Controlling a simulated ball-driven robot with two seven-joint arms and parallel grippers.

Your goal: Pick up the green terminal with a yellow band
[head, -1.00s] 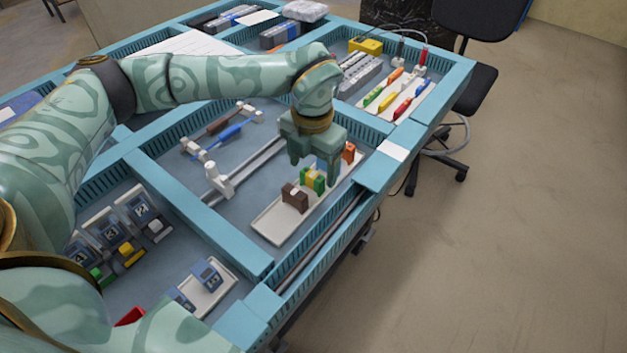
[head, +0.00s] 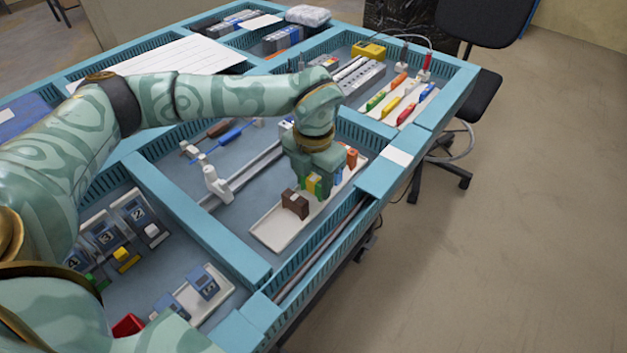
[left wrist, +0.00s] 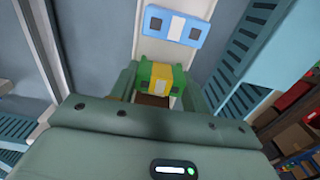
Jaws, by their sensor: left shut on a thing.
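The green terminal with a yellow band (head: 314,182) is between the fingers of my left gripper (head: 316,188) over the white tray (head: 272,228). In the left wrist view the terminal (left wrist: 160,80) sits between the two fingers, which are shut on it. I cannot tell whether its base still touches the tray. A brown terminal (head: 295,203) stands on the tray on the near side. An orange terminal (head: 352,157) stands toward the far end. A blue terminal with a white band (left wrist: 173,24) shows beyond the held one in the left wrist view. My right gripper is not in view.
A slotted teal duct wall (head: 345,220) runs along the tray's right side. A metal rail with a white block (head: 216,185) lies to the left. Several coloured pieces lie on another tray (head: 408,108) at the far right. The tray's near end is bare.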

